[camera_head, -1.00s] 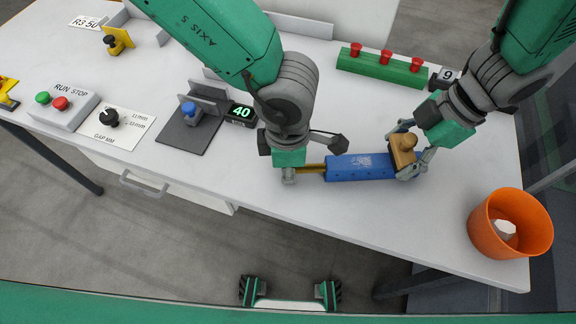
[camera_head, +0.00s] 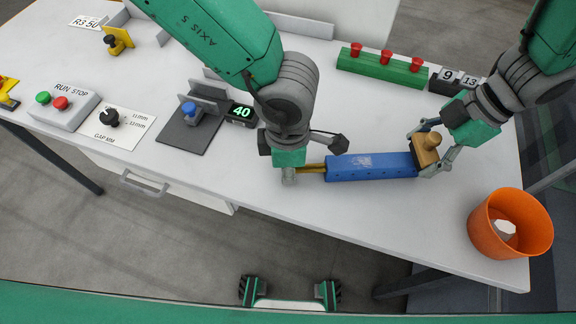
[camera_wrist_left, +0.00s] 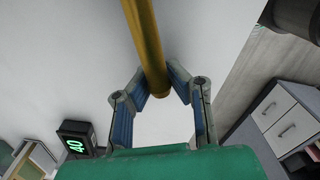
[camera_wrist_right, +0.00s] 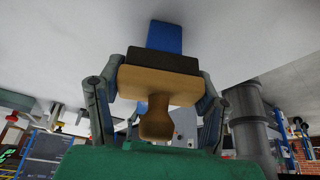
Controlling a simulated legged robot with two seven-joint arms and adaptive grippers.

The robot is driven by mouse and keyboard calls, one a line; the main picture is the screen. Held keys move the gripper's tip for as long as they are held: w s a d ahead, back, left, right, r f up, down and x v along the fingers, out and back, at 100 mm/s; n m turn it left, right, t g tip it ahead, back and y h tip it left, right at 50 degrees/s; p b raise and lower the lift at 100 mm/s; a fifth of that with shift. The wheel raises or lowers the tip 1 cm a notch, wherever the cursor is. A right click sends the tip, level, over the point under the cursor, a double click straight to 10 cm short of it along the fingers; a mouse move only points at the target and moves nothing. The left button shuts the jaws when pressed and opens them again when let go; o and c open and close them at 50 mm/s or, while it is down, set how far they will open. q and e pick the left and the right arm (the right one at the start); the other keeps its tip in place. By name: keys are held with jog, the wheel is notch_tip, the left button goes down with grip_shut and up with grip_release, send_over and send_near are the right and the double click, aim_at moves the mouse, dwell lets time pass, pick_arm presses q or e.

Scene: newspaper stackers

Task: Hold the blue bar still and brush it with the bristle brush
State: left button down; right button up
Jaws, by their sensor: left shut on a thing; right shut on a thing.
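The blue bar (camera_head: 371,167) lies on the white table with a yellow-brown handle (camera_head: 313,168) at its left end. My left gripper (camera_head: 289,176) is shut on that handle; the left wrist view shows the handle (camera_wrist_left: 146,50) between the fingers. My right gripper (camera_head: 432,158) is shut on the wooden brush (camera_head: 427,146) at the bar's right end. In the right wrist view the brush (camera_wrist_right: 160,83) has a tan block, a knob and a dark bristle layer, with the blue bar (camera_wrist_right: 164,37) beyond it. Whether the bristles touch the bar is unclear.
An orange bin (camera_head: 510,222) stands at the table's right front corner. A green rack (camera_head: 381,68) with red knobs is at the back. A dark pad with a stand (camera_head: 191,127), a display reading 40 (camera_head: 241,113) and a button box (camera_head: 63,105) are left.

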aim_at(433, 136)
jog(key=shift+r, duration=0.1)
jog(key=shift+r, duration=2.95)
pick_arm(q)
jog(key=c, duration=1.5)
grip_release()
pick_arm(e)
jog(key=shift+a, duration=0.1)
pick_arm(q)
jog(key=shift+r, duration=3.95)
